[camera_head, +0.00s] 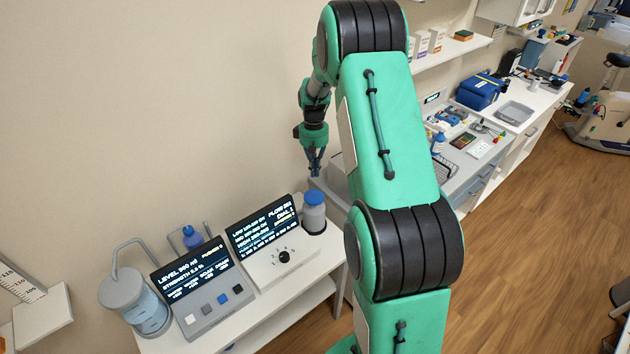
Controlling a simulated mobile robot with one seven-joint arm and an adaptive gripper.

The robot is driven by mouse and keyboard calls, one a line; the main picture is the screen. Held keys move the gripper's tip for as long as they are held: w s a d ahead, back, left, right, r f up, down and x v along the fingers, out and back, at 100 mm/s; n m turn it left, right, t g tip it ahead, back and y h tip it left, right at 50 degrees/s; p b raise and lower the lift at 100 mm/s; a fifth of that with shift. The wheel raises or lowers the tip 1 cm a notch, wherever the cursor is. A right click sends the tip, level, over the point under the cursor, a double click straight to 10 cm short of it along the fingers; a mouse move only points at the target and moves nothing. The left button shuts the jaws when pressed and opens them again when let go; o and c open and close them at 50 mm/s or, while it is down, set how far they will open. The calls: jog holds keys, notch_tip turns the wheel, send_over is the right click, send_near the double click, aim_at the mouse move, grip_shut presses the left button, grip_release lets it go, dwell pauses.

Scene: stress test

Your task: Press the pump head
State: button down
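A grey bottle (314,216) with a rounded blue top (314,197) stands upright at the right end of the white bench. A second blue-topped bottle (192,238) stands behind the left display, partly hidden. I cannot tell for sure which blue top is the pump head.
Two dark display panels, the left (190,272) and the right (262,222), stand on the white bench (290,283). A clear lidded tank (146,308) with a bent pipe is at the left. The wall is close behind. A cluttered counter with a blue case (480,92) is farther back.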

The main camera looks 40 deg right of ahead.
jog(key=shift+w+r, duration=0.1)
jog(key=shift+r, duration=1.05)
jog(key=s+a+r+t+b, duration=0.1)
jog(key=s+a+r+b, duration=0.15)
jog(key=a+r, duration=0.4)
jog(key=s+a+r+t+h+b, duration=0.1)
jog(key=s+a+r, duration=0.3)
jog(key=a+r, duration=0.25)
jog(key=s+a+r+t+b, duration=0.1)
jog(key=s+a+r+b, duration=0.1)
jog(key=s+a+r, duration=0.35)
jog(key=s+a+t+b, duration=0.1)
jog(key=s+a+b, duration=0.1)
jog(key=s+a, duration=0.6)
jog(key=s+a+t+b, duration=0.2)
jog(key=s+a, duration=0.6)
jog(key=s, duration=0.5)
jog(key=shift+s+t+b, duration=0.25)
jog(key=shift+t+b, duration=0.05)
jog(key=shift+b, duration=0.55)
